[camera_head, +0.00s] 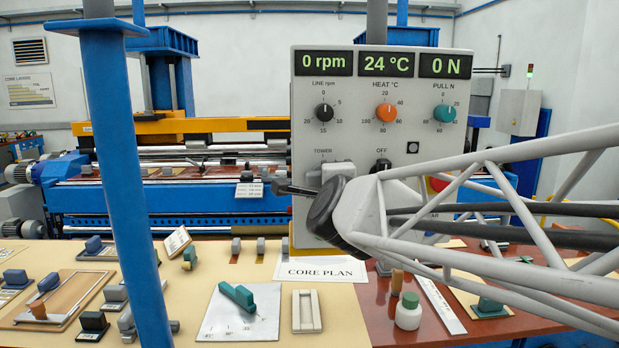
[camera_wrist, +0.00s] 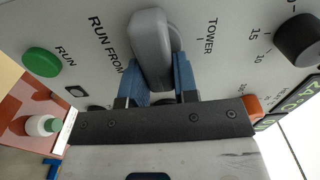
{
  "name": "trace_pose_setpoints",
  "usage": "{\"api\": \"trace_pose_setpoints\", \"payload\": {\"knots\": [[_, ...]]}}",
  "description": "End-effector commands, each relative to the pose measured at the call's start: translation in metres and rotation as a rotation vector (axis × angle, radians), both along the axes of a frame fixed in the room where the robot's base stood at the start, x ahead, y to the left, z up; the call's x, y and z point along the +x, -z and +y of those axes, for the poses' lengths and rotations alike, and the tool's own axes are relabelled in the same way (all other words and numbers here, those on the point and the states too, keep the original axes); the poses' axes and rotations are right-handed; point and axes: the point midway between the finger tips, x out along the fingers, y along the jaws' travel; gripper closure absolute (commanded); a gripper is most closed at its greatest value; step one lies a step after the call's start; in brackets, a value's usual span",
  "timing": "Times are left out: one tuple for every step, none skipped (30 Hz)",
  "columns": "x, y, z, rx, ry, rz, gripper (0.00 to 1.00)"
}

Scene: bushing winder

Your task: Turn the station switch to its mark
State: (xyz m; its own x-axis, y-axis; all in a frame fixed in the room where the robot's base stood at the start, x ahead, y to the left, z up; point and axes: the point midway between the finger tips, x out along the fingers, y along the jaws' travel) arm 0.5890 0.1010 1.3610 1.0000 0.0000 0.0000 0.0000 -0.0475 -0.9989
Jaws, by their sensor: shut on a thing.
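The station switch is a grey, rounded, elongated handle (camera_wrist: 150,45) on the light panel, seen in the wrist view between the labels RUN FROM and TOWER. My gripper (camera_wrist: 160,75) is shut on it, with a blue finger on each side. The handle's long axis runs away from the palm and leans slightly; it does not point at the TOWER label (camera_wrist: 210,35). In the head view, my wrist and hand cover most of the switch below the TOWER label (camera_head: 322,152). The other position marks are hidden.
Beside the switch is a black OFF knob (camera_head: 381,166). Above are the line (camera_head: 324,112), heat (camera_head: 386,112) and pull (camera_head: 445,113) dials. A green RUN button (camera_wrist: 42,62) shows in the wrist view. The bench below holds several tools and a white bottle (camera_head: 408,314).

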Motion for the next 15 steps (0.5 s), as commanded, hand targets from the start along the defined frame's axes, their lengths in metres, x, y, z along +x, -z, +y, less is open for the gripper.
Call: {"api": "trace_pose_setpoints", "payload": {"knots": [[0.0001, -0.0001, -0.0004, 0.017, 0.001, -0.001, 0.96], [0.0001, 0.0001, -0.0004, 0.026, 0.001, -0.001, 0.96], [0.0001, 0.0005, -0.0004, 0.038, 0.001, 0.0, 0.96], [0.0001, 0.0007, -0.0003, 0.044, 0.001, 0.0, 0.96], [0.0002, 0.001, -0.0003, 0.049, 0.001, 0.0, 0.96], [0.0002, 0.0011, -0.0004, 0.055, 0.001, 0.0, 0.96], [0.0002, 0.0012, -0.0004, 0.058, 0.001, 0.0, 0.96], [0.0002, 0.0012, -0.0004, 0.061, 0.001, 0.0, 0.96], [0.0001, 0.0013, -0.0004, 0.063, 0.001, 0.0, 0.96], [0.0001, 0.0013, -0.0004, 0.064, 0.001, 0.0, 0.96], [0.0001, 0.0013, -0.0004, 0.065, 0.001, 0.0, 0.96], [0.0001, 0.0013, -0.0004, 0.065, 0.001, 0.0, 0.96], [0.0001, 0.0013, -0.0004, 0.065, 0.001, 0.0, 0.96], [0.0001, 0.0013, -0.0004, 0.065, 0.001, 0.0, 0.96], [0.0001, 0.0013, -0.0004, 0.064, 0.001, 0.0, 0.96]]}}
